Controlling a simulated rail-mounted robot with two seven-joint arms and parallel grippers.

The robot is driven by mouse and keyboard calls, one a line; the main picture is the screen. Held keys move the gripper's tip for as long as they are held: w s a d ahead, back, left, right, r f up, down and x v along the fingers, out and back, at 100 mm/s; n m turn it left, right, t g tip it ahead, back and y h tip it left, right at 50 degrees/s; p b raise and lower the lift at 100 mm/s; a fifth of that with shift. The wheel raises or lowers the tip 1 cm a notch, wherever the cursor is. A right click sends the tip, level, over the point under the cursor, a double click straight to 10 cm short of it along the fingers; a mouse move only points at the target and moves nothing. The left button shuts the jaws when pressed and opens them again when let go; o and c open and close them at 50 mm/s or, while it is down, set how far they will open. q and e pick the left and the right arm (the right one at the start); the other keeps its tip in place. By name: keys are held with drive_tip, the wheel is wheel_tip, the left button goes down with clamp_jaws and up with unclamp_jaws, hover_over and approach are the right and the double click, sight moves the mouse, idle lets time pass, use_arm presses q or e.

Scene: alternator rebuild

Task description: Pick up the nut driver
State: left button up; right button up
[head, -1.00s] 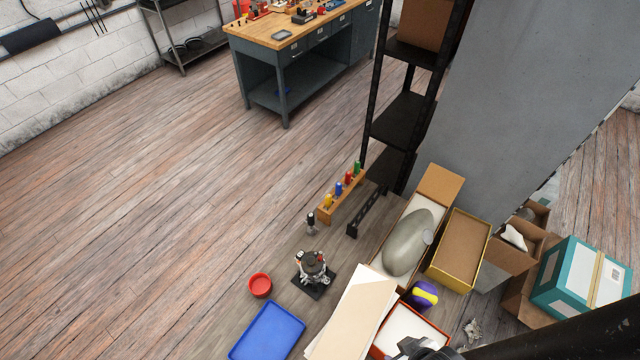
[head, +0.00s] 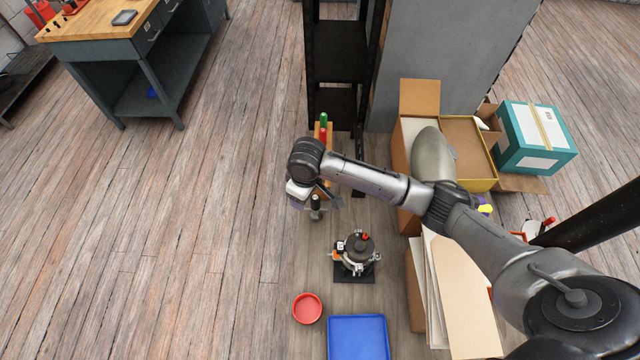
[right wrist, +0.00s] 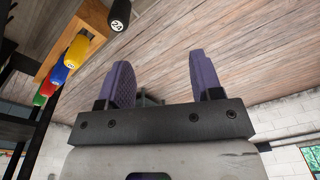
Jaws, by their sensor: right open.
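A black-handled driver (head: 316,203) stands upright beside the wooden rack, partly hidden by my right gripper in the head view. Its round, numbered handle end (right wrist: 119,13) shows at the top of the right wrist view, beyond the left finger. The wooden rack (right wrist: 76,42) holds yellow, blue, red and green handles. I cannot tell from the pictures which of these drivers is the nut driver. My right gripper (head: 306,200) is open and empty, close to the black handle; its two purple fingers (right wrist: 165,85) are wide apart. My left gripper is not in view.
An alternator on a black stand (head: 355,258), a red bowl (head: 307,308) and a blue tray (head: 358,338) are nearby. Cardboard boxes (head: 420,97) and a black shelf (head: 337,65) lie to the right and behind. The wooden floor at left is clear.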

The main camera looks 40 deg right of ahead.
drive_tip(key=w+d+r+m+b, duration=0.4)
drive_tip(key=w+d+b, duration=0.3)
drive_tip(key=d, duration=0.6)
drive_tip(key=shift+g+h, duration=0.3)
drive_tip(key=shift+h, duration=0.1)
drive_tip(key=f, duration=0.2)
drive_tip(key=w+f, duration=0.1)
drive_tip(key=f, duration=0.5)
drive_tip(key=shift+w+f, duration=0.15)
drive_tip(key=shift+w, duration=0.1)
wheel_tip(320, 180, down, 4)
drive_tip(key=shift+d, duration=0.1)
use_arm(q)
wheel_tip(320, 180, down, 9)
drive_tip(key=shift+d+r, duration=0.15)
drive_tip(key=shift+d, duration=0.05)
use_arm(e)
drive_tip(key=shift+f, duration=0.35)
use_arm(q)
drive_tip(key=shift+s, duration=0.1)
use_arm(e)
drive_tip(key=shift+c, duration=0.3)
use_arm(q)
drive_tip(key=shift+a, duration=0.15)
use_arm(e)
drive_tip(key=c, duration=1)
